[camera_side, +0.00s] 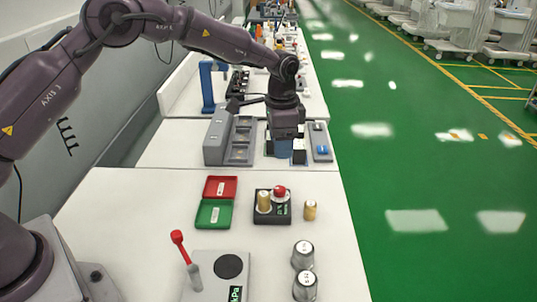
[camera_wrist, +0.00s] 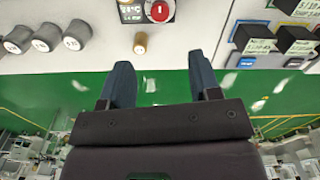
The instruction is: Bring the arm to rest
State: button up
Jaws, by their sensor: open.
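My gripper (camera_side: 285,140) hangs pointing down over the far part of the white bench in the side view, in front of a grey tray station. In the wrist view my gripper (camera_wrist: 161,65) shows two dark blue fingers spread wide apart. Nothing is between them; bench edge and green floor show through the gap. My arm reaches across from the left, bent downward at the wrist. Whether the fingertips touch anything below is hard to tell in the side view.
Near the gripper are a grey box with compartments (camera_side: 241,142), black blocks (camera_wrist: 254,38) and a blue stand (camera_side: 208,88). Closer stand a black device with a red knob (camera_side: 280,191), a brass cylinder (camera_side: 310,210), metal weights (camera_side: 303,256), and red and green trays (camera_side: 214,214). Green floor lies right.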

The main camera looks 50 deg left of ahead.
jog(key=s+a+r+n+t, duration=0.1)
jog(key=s+r+n+t, duration=0.1)
jog(key=s+r, duration=0.4)
jog(key=s+a+r+n+t, duration=0.1)
jog(key=s+r, duration=0.5)
jog(key=s, duration=1)
jog(key=s+a+r+n+t, duration=0.2)
jog(key=s+r+n, duration=0.2)
jog(key=s, duration=0.7)
notch_tip(320, 180, up, 2)
jog(key=shift+r+t, duration=0.25)
jog(key=shift+t, duration=0.05)
